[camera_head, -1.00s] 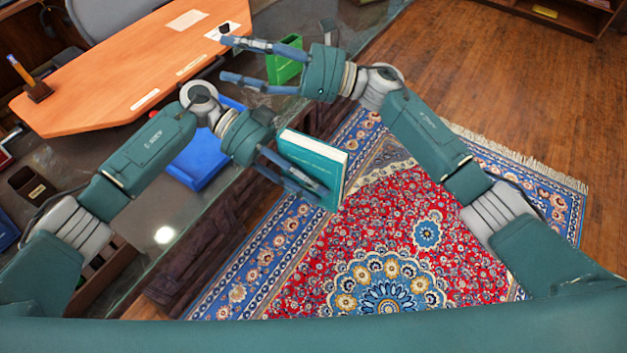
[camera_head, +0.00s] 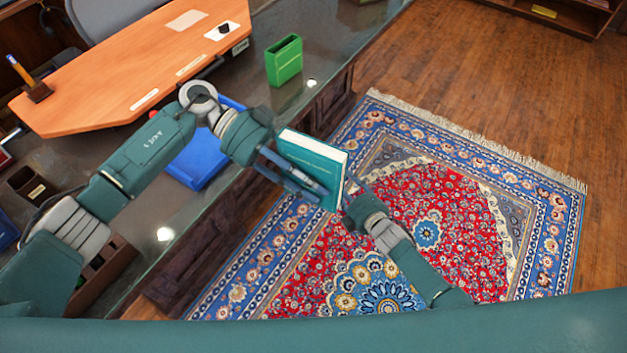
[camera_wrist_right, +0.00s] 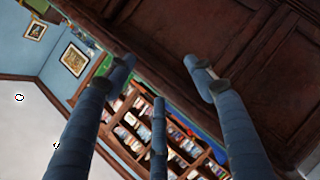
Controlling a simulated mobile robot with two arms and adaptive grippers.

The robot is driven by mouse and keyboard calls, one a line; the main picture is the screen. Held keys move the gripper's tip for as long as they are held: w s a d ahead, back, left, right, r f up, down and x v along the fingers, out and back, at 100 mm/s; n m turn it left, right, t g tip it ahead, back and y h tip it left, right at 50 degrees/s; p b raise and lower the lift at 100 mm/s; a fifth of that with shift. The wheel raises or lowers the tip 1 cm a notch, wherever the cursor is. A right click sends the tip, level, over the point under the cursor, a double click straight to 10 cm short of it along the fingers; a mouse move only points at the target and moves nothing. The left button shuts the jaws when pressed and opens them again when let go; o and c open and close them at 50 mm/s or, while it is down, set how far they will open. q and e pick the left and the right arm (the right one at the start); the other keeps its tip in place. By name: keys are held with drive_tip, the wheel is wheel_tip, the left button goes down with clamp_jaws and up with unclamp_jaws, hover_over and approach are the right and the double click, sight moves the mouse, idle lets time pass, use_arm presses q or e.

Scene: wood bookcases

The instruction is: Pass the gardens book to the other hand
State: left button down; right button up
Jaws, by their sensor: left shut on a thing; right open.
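The gardens book (camera_head: 312,158) has a teal cover and pale page edges along its top. My left gripper (camera_head: 297,178) is shut on it, with fingers across its lower left part, and holds it in the air beside the desk, over the rug's edge. My right gripper (camera_head: 352,194) is just right of the book's lower right edge in the head view. Its fingers are partly hidden there, and I cannot tell whether they touch the book. In the right wrist view its fingers (camera_wrist_right: 165,80) are spread open, with no book clearly between them.
The dark glass-topped desk (camera_head: 208,215) fills the left, with a wooden board (camera_head: 120,95), a blue object (camera_head: 198,158) and a green box (camera_head: 284,60) on it. A patterned rug (camera_head: 470,200) covers the floor. The right wrist view shows bookshelves (camera_wrist_right: 150,125) beyond.

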drive_tip(key=s+d+f+m+g+h, duration=0.25)
drive_tip(key=s+d+f+m, duration=0.2)
drive_tip(key=s+f, duration=0.65)
drive_tip(key=s+d+f+m+g+h, duration=0.25)
drive_tip(key=s+d+f+m, duration=0.2)
drive_tip(key=s+f, duration=0.65)
drive_tip(key=s+d+f+m+g, duration=0.1)
drive_tip(key=s+f+m+g, duration=0.1)
drive_tip(key=s, duration=0.8)
drive_tip(key=s+d+f+m+g, duration=0.1)
drive_tip(key=s+f+m+g, duration=0.1)
drive_tip(key=s, duration=0.9)
drive_tip(key=s+d+f+m+g+h, duration=0.1)
drive_tip(key=s+d+f+m+g, duration=0.1)
drive_tip(key=s, duration=0.8)
wheel_tip(320, 180, down, 2)
drive_tip(key=shift+s+f+m+g, duration=0.2)
drive_tip(key=shift+m+g, duration=0.2)
drive_tip(key=shift+m, duration=0.3)
